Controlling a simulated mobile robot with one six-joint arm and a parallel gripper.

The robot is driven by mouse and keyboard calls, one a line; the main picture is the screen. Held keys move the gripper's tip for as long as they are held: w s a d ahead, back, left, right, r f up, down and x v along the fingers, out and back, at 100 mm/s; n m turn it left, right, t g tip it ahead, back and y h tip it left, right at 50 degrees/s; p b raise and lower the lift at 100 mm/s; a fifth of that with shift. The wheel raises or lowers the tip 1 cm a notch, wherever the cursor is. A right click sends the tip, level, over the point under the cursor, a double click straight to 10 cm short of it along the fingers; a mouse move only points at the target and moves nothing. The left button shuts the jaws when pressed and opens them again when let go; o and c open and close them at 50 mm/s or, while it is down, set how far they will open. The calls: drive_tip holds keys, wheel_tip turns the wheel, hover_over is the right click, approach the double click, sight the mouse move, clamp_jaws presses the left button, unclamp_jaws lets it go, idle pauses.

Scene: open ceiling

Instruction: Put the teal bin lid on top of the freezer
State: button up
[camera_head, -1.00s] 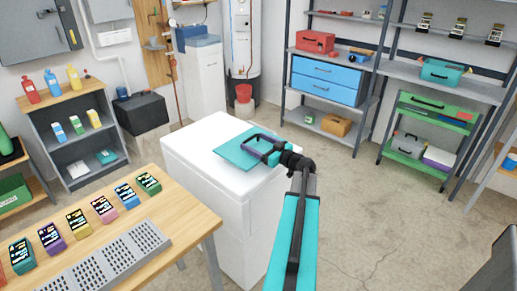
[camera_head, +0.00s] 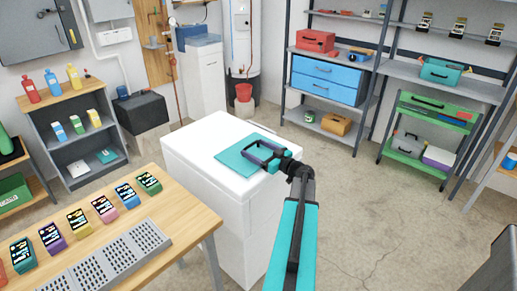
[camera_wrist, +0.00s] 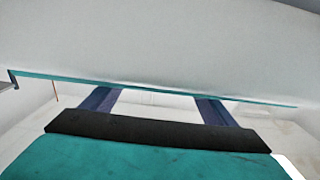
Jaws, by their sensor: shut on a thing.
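The teal bin lid (camera_head: 232,162) is a thin flat square over the white top of the freezer (camera_head: 210,140), near its right side in the head view. My gripper (camera_head: 262,153) is shut on the lid at its right part. In the wrist view the lid (camera_wrist: 60,76) shows edge-on as a thin teal line, with my gripper's two blue-purple fingers (camera_wrist: 158,92) reaching to it. The lid looks level and lies within or close to the freezer top's outline. I cannot tell whether it rests on the surface or hovers just above.
A wooden table (camera_head: 175,215) with several small coloured boxes and a grey perforated tray (camera_head: 120,258) stands close at the left front. Shelving with a blue drawer unit (camera_head: 328,80) is at the back right. The floor (camera_head: 370,215) right of the freezer is clear.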

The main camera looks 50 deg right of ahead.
drive_tip(key=o, duration=1.1)
drive_tip(key=shift+s, duration=0.1)
drive_tip(key=s, duration=0.4)
drive_tip(key=s+b, duration=0.1)
drive_tip(key=s, duration=0.3)
drive_tip(key=s+a, duration=0.1)
drive_tip(key=s, duration=0.3)
drive_tip(key=shift+b, duration=0.35)
drive_tip(key=shift+w+d, duration=0.1)
